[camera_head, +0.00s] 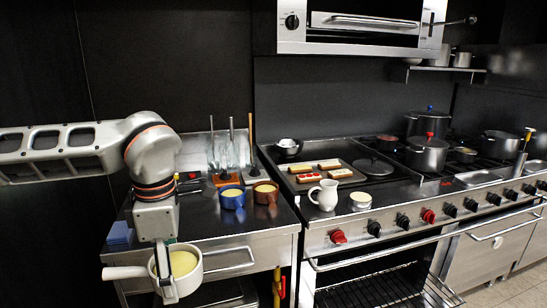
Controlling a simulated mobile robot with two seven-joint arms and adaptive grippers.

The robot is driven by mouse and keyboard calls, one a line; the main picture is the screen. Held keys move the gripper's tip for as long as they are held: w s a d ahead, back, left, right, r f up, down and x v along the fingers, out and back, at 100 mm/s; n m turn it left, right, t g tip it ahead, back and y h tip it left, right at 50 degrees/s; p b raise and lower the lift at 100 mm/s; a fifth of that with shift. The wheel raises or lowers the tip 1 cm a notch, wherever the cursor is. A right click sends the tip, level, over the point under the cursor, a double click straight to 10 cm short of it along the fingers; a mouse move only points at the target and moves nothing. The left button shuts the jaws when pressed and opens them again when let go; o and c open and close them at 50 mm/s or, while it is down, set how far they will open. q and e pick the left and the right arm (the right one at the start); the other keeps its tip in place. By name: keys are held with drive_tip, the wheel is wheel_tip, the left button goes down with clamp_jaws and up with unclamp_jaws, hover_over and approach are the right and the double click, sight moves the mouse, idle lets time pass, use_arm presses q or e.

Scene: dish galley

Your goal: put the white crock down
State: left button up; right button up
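The white crock (191,284) has a long side handle pointing left and pale yellow contents. It is upright in front of the left counter's front edge, at the lower left of the head view. My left gripper (166,281) points down at the crock and appears shut on its near left wall. The gripper hides part of the rim and wall. The crock seems to hang in the air, with no support visible under it. My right gripper is not in view.
The left counter (213,223) holds a blue cup (232,197), an orange-brown cup (265,192), a blue sponge (120,233) and upright utensils at the back. Its front middle is clear. On the stove to the right stand a white jug (325,195), a small white ramekin (361,201) and several pots.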

use_arm(q)
drive_tip(key=s+a+f+m, duration=0.1)
drive_tip(key=a+f+m, duration=0.1)
drive_tip(key=f+m, duration=0.4)
drive_tip(key=s+a+f+m, duration=0.2)
drive_tip(key=f+m, duration=0.3)
drive_tip(key=m, duration=1)
drive_tip(key=shift+a+f, duration=0.4)
drive_tip(key=shift+a, duration=0.1)
drive_tip(key=shift+s+r, duration=0.1)
